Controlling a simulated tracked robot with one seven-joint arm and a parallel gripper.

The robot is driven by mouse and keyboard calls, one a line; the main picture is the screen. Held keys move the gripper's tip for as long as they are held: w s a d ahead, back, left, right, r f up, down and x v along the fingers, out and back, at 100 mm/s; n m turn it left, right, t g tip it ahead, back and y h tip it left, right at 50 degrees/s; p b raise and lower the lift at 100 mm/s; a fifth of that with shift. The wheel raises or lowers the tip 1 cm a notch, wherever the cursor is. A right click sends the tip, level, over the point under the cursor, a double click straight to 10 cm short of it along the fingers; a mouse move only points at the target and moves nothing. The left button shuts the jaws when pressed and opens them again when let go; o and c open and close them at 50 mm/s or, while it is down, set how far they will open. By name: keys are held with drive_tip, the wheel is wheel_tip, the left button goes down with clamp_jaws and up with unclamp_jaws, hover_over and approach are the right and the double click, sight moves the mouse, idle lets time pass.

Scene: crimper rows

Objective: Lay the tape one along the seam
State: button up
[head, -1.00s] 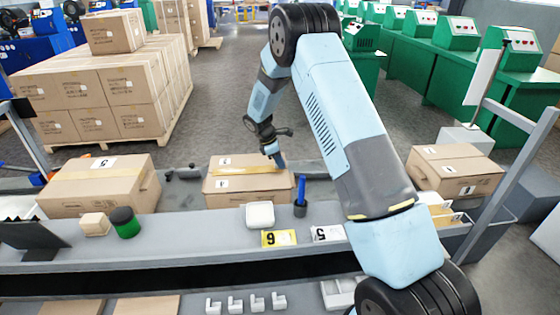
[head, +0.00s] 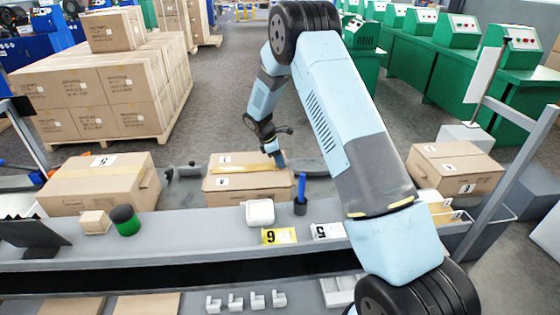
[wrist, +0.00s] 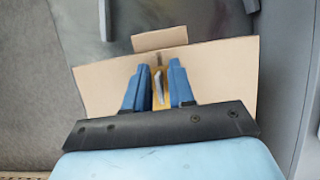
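A cardboard box (head: 235,187) with white labels stands shut on the conveyor in the head view. A yellow tape strip (head: 240,168) lies across its top. My gripper (head: 279,159) is over the right end of the box top, pointing down. In the wrist view the two blue fingers of my gripper (wrist: 158,72) stand apart over the box (wrist: 222,68). Yellow tape (wrist: 157,98) and a small pale sliver show in the gap between them. The sliver does not clearly touch either finger. Whether the tape lies flat under the fingertips is hidden.
A larger box (head: 95,188) stands at the left and another (head: 455,170) at the right. On the near ledge are a blue marker (head: 301,186) in a dark holder, a white container (head: 260,212), number cards (head: 279,236) and a green-and-black jar (head: 125,220).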

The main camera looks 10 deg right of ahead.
drive_tip(key=shift+o, duration=1.2)
drive_tip(key=shift+r, duration=0.1)
drive_tip(key=v, duration=1.3)
drive_tip(key=shift+a+r, duration=0.15)
drive_tip(key=shift+w, duration=0.1)
